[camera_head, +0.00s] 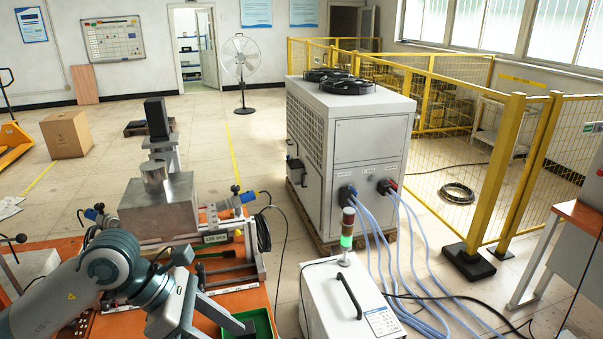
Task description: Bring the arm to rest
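My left arm comes in from the lower left, grey with a blue ring. Its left gripper (208,322) points down over the orange table (265,298), beside a green tray (262,322). The lower part of the gripper is cut off by the bottom edge, so I cannot see whether its fingertips hold anything. My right arm and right gripper are not in view.
A metal block fixture (160,207) with blue-ended clamps stands behind my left gripper. To the right are a white control box (345,305) with a signal light (346,232), hoses, and a large chiller cabinet (345,150). Yellow fencing (510,150) stands at the far right.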

